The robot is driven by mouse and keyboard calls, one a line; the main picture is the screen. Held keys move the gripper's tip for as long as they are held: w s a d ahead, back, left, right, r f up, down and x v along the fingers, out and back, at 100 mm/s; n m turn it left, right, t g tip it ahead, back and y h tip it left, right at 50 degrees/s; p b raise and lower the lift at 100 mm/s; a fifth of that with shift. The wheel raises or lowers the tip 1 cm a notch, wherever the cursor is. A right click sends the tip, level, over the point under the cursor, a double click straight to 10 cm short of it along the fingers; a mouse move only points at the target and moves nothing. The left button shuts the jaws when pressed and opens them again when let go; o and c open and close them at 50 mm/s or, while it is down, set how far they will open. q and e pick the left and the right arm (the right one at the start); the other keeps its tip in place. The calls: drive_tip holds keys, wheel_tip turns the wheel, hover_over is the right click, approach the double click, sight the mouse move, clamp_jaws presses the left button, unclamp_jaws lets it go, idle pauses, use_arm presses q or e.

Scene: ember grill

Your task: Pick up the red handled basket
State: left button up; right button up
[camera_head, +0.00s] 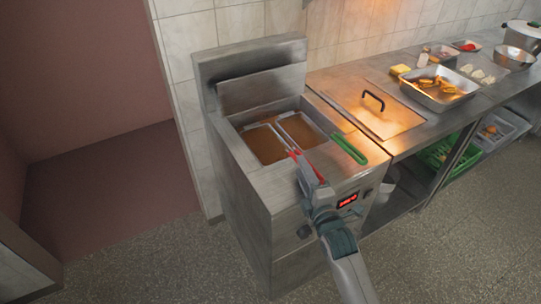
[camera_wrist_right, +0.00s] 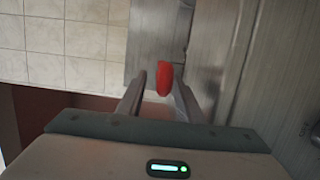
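The red-handled basket (camera_head: 265,141) sits in the left part of the fryer's oil well, and its red handle (camera_head: 294,156) points toward the front edge. My right gripper (camera_head: 304,171) is at the front end of that handle, above the fryer's front rim. In the right wrist view, the red handle (camera_wrist_right: 164,78) stands between the two fingers (camera_wrist_right: 160,88), with a visible gap on each side. The fingers are open. My arm hides part of the fryer's front. My left gripper is not in view.
A second basket with a green handle (camera_head: 347,149) sits right beside it in the fryer (camera_head: 250,185). A counter to the right has a lid with a black handle (camera_head: 374,99) and a metal tray of food (camera_head: 440,99). Tiled wall (camera_head: 187,65) stands behind.

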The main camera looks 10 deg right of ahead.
drive_tip(key=shift+w+a, duration=0.2)
drive_tip(key=shift+w, duration=1.1)
drive_tip(key=shift+c, duration=0.4)
clamp_jaws()
